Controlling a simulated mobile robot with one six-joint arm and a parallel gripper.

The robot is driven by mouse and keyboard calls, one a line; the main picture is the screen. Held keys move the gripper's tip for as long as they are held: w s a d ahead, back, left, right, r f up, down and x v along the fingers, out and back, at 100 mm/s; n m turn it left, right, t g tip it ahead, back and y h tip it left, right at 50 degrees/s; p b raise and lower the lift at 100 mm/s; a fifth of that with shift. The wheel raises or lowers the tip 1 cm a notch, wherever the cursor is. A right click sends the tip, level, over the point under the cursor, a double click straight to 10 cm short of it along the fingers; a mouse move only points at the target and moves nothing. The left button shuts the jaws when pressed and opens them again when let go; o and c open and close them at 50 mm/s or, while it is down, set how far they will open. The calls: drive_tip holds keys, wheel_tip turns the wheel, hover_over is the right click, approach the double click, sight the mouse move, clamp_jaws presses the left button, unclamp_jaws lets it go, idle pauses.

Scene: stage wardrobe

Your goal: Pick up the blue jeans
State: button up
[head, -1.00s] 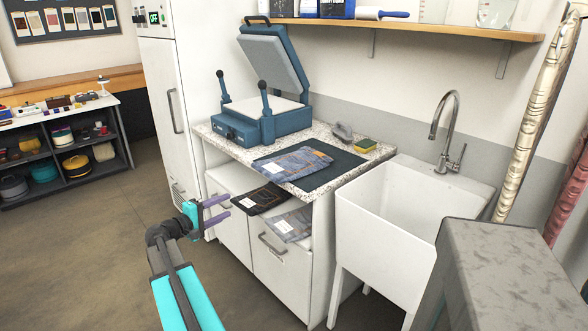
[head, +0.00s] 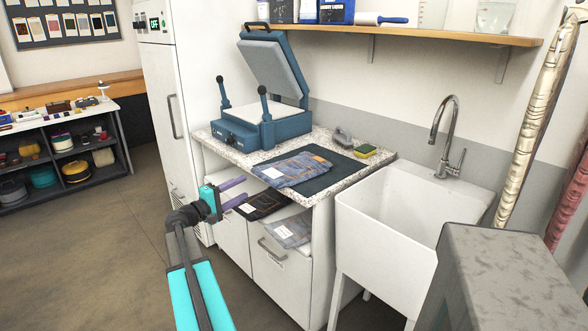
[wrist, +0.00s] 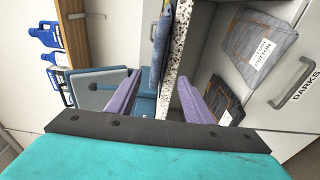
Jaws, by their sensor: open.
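The folded blue jeans (head: 296,167) lie on the counter, partly on a dark mat, reaching its front edge and showing a white label. In the wrist view the blue jeans (wrist: 162,48) appear edge-on along the speckled counter edge. My gripper (head: 247,188) is open and empty, just in front of and left of the jeans. In the wrist view its purple fingers (wrist: 158,80) point at the counter edge, one on each side of the line of jeans and counter. They look apart from the jeans.
Below the counter (head: 345,185) lie black jeans (head: 263,202) and grey-blue jeans (head: 290,231), both labelled. A blue heat press (head: 262,130) stands open behind the jeans. A grey iron-like object, a sponge (head: 365,151) and a white sink (head: 385,215) are to the right.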

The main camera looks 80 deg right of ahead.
sight(260, 178)
drive_tip(key=x, duration=0.4)
drive_tip(key=shift+s+d, duration=0.15)
drive_tip(key=shift+d, duration=0.2)
drive_tip(key=shift+s+d, duration=0.25)
drive_tip(key=shift+d, duration=0.1)
drive_tip(key=shift+p, duration=0.3)
drive_tip(key=shift+s+p+x, duration=0.2)
drive_tip(key=shift+p+x, duration=0.4)
drive_tip(key=shift+x, duration=2)
drive_tip(key=shift+a, duration=0.1)
clamp_jaws()
drive_tip(key=shift+r, duration=0.1)
